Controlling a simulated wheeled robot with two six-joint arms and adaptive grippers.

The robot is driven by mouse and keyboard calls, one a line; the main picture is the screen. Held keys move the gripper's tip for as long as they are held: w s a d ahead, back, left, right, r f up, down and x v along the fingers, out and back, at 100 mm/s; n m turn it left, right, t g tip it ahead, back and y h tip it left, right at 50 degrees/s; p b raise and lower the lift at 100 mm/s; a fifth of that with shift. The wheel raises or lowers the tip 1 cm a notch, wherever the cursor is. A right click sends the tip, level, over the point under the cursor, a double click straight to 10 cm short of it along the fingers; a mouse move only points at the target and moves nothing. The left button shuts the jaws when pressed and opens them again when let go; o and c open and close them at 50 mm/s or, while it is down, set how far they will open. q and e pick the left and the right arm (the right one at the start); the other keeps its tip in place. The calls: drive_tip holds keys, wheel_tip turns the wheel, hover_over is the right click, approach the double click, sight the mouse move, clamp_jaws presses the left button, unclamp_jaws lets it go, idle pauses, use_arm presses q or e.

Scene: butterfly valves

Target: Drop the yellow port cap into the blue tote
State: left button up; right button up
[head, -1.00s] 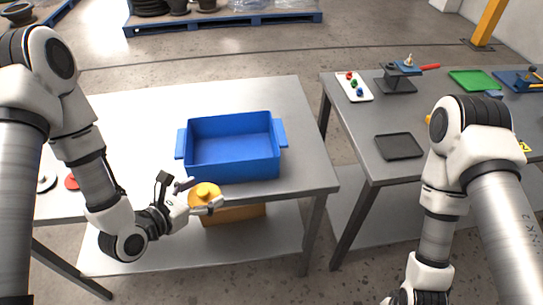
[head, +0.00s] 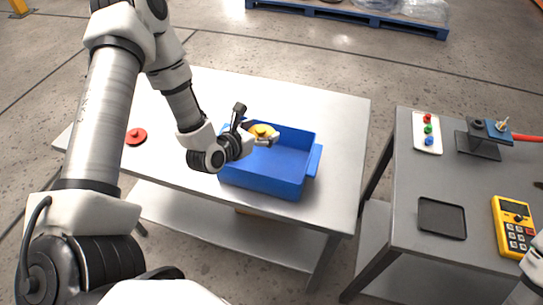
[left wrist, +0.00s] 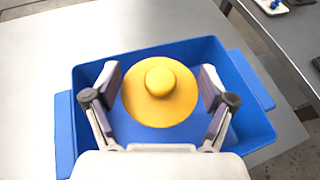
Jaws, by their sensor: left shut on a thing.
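The yellow port cap (head: 262,130) is a round disc with a knob on top. My left gripper (head: 258,137) is shut on it and holds it over the blue tote. In the left wrist view the cap (left wrist: 160,90) sits between the two fingers (left wrist: 160,86), with the tote around and below it. The blue tote (head: 266,184) stands open on the light table, and its rim shows in the left wrist view (left wrist: 62,135). My left gripper hides part of the tote's left side in the head view. My right gripper is not in view.
A red disc (head: 136,136) lies on the light table (head: 340,120) left of the tote.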

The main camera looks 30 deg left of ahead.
use_arm(q)
drive_tip(key=f, duration=0.2)
drive_tip(key=f+b, duration=0.1)
drive_tip(key=f, duration=0.1)
drive_tip(key=shift+w+a, duration=0.15)
drive_tip(key=shift+w, duration=0.1)
drive_tip(key=o, duration=0.8)
drive_tip(key=shift+s+r, duration=0.1)
drive_tip(key=shift+o, duration=0.4)
drive_tip(key=shift+a, duration=0.15)
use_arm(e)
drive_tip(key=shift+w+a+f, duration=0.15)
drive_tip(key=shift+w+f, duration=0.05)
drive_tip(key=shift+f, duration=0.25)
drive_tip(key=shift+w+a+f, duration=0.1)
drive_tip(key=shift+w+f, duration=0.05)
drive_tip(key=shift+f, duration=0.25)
use_arm(q)
drive_tip(key=v, duration=0.7)
